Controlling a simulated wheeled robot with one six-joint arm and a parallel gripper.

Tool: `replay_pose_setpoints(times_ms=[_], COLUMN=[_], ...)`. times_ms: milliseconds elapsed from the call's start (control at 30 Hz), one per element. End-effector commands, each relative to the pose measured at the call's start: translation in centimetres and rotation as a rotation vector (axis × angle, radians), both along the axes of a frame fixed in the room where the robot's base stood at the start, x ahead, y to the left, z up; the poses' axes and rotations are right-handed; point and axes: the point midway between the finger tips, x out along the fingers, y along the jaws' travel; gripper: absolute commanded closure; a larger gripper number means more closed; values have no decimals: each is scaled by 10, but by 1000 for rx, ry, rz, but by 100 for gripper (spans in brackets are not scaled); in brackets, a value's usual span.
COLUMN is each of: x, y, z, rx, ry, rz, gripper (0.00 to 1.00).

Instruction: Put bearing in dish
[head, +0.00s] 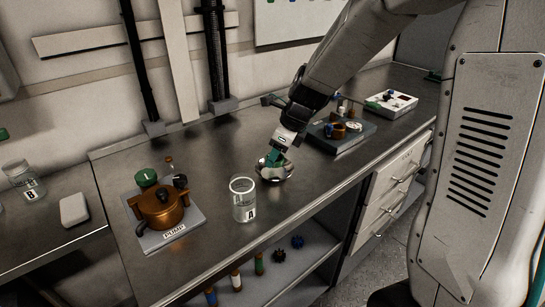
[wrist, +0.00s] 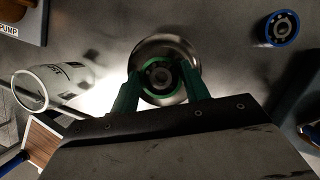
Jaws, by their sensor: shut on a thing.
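A shiny round metal dish (head: 262,172) stands on the bench under my gripper (head: 276,158). In the wrist view the dish (wrist: 165,45) lies behind the fingertips. My gripper (wrist: 160,85) has green fingers, shut on a green-ringed bearing (wrist: 160,65) with a dark centre. The bearing is over the dish's middle; whether it touches the bottom I cannot tell. In the head view the bearing is hidden by the fingers. A second bearing (wrist: 283,27), blue-ringed, lies on the bench apart from the dish.
A clear jar marked A (head: 244,200) stands close left of the dish. A copper pump (head: 160,207) on a plate is further left. A dark tray (head: 345,141) with small parts and a white box (head: 391,102) are to the right. The bench front edge is close.

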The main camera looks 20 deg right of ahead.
Motion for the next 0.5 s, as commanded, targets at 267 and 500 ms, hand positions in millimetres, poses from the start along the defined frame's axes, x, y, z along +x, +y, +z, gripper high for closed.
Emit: replay_pose_setpoints(times_ms=[267,500], x=[1,1], y=[7,10], z=[-26,-35], rx=[0,0], ry=[3,-2], rz=[11,14], gripper=[84,84])
